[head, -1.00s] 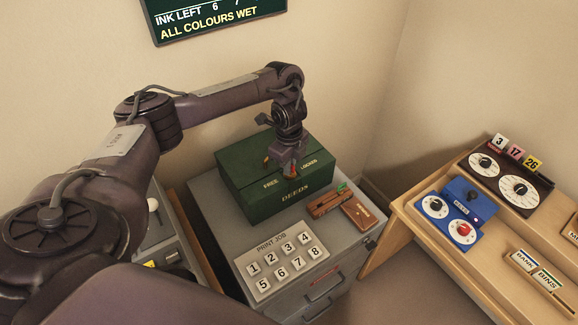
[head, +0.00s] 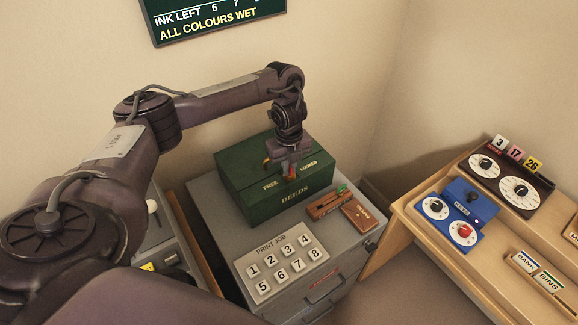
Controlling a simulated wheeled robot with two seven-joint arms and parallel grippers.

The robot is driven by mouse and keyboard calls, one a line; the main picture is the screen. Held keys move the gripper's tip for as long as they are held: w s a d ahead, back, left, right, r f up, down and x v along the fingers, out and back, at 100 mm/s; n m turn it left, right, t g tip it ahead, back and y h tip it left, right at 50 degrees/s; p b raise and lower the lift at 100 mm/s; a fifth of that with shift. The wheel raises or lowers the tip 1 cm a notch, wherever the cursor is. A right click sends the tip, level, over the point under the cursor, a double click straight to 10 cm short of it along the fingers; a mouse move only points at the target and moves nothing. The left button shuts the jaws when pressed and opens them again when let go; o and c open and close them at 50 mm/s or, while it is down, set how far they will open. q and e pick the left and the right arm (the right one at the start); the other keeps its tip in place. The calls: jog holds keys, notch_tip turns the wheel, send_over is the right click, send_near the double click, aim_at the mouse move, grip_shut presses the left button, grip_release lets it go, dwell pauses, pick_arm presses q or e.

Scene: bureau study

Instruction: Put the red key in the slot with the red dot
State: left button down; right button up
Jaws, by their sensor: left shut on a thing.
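My left gripper (head: 290,167) is over the front part of the lid of the green DEEDS box (head: 259,207), between the words FREE and LOCKED. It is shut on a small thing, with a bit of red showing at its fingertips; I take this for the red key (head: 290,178). The fingers hide most of it, and I cannot tell whether it touches the lid. No slot with a red dot can be made out. A brown wooden holder (head: 323,206) with a green piece (head: 341,188) lies right of the box. My right gripper is not in view.
The box stands on a grey cabinet (head: 216,215) with a PRINT JOB panel of numbered buttons (head: 283,264). A brown block (head: 359,214) lies near its right edge. A wooden desk (head: 426,238) at right carries blue dial units (head: 449,222) and a dark dial unit (head: 506,178).

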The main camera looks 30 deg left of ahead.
pick_arm(q)
jog(key=shift+m, duration=0.9)
